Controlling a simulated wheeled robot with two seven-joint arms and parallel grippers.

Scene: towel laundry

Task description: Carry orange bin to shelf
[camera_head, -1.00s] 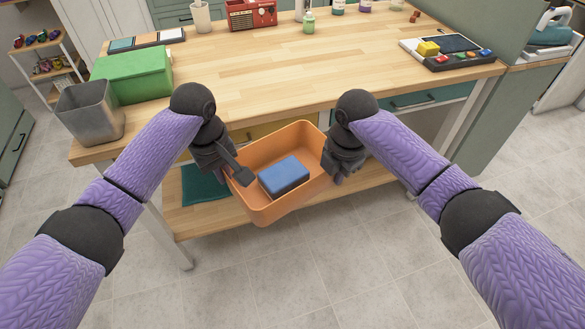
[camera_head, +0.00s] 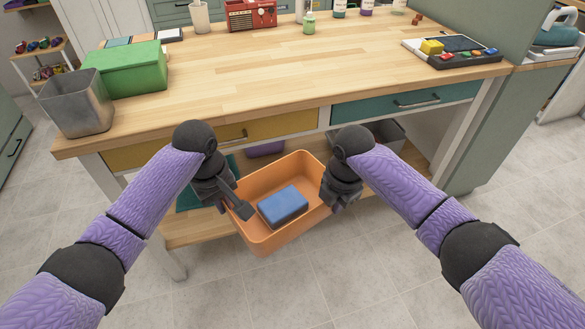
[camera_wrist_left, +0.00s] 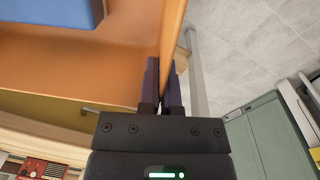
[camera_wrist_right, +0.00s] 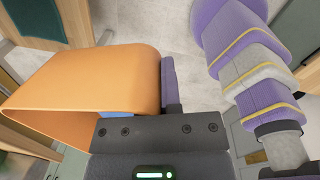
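The orange bin (camera_head: 262,235) hangs between my two grippers in front of the workbench, with a blue block (camera_head: 284,206) lying inside it. My left gripper (camera_head: 240,208) is shut on the bin's left wall; the left wrist view shows its fingers (camera_wrist_left: 163,85) on both sides of the orange wall (camera_wrist_left: 172,25). My right gripper (camera_head: 332,200) is at the bin's right wall. In the right wrist view one finger (camera_wrist_right: 169,85) lies against the outside of the orange wall (camera_wrist_right: 110,75); the other finger is hidden by the bin. The lower shelf (camera_head: 200,228) is behind and below the bin.
The workbench top (camera_head: 290,75) is above, with a green box (camera_head: 125,70) and a grey metal bin (camera_head: 76,105) at its left. Drawers (camera_head: 405,102) run under its front edge. A grey container (camera_head: 385,132) and a teal item (camera_head: 190,195) sit beneath. Floor in front is clear.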

